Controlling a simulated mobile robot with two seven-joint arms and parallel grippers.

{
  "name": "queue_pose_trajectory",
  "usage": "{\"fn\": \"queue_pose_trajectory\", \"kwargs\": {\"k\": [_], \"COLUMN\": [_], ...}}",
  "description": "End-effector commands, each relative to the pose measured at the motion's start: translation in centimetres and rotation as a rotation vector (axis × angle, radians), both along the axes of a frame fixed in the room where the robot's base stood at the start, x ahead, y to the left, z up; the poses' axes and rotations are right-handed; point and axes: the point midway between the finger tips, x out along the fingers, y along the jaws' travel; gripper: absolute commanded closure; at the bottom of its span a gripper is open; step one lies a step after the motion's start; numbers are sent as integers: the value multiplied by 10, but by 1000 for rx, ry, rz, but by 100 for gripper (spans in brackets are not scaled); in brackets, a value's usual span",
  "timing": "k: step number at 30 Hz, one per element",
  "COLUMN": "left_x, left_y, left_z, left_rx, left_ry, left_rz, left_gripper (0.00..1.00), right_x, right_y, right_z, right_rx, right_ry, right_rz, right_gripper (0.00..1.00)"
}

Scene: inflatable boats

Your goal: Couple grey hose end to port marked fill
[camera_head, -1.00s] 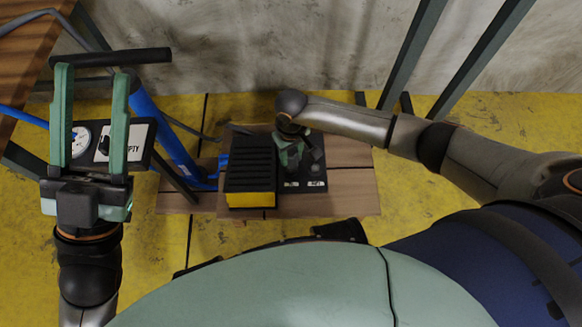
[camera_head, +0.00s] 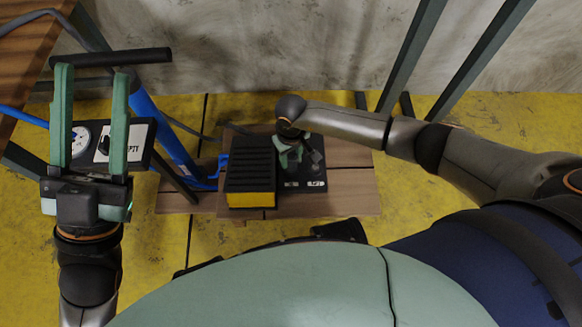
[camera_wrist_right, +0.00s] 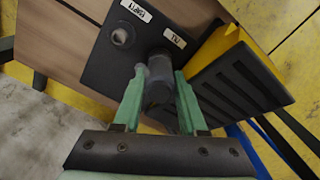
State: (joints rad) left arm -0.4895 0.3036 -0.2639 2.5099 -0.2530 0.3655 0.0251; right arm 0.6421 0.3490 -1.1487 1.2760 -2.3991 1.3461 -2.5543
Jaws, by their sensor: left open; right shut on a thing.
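The grey hose end (camera_wrist_right: 160,82) is a dark grey cylinder. My right gripper (camera_wrist_right: 158,78) is shut on it in the right wrist view. The port panel (camera_wrist_right: 98,75) is a black plate with two white labels. The port by the empty label (camera_wrist_right: 121,37) is bare. The hose end lies over the spot beside the fill label (camera_wrist_right: 174,38) and hides that port; I cannot tell whether it is seated. In the head view my right gripper (camera_head: 292,158) is over the panel. My left gripper (camera_head: 92,75) is open and empty at the left.
A black-ribbed yellow block (camera_head: 250,198), also in the right wrist view (camera_wrist_right: 235,78), stands directly beside the panel on wooden boards (camera_head: 350,190).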

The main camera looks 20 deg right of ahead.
Motion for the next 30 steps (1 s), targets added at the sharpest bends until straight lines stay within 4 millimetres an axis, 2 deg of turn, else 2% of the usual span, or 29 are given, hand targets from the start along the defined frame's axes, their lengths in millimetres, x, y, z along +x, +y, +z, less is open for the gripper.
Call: {"fn": "queue_pose_trajectory", "kwargs": {"k": [10,11,19,20,27,30], "left_x": [0,0,0,0,0,0], "left_y": [0,0,0,0,0,0], "left_z": [0,0,0,0,0,5], "left_rx": [0,0,-1,-1,-1,-2], "left_ry": [0,0,0,0,0,1], "left_rz": [0,0,-1,-1,-1,-1], "left_gripper": [50,50,50,50,50,50], "right_x": [0,0,0,0,0,1], "right_y": [0,0,0,0,0,0], "right_z": [-1,-1,-1,-1,-1,6], "right_rx": [0,0,0,0,0,0], "right_ry": [0,0,0,0,0,-2], "right_rz": [0,0,0,0,0,0], "right_gripper": [100,57,26,24,24,24]}}
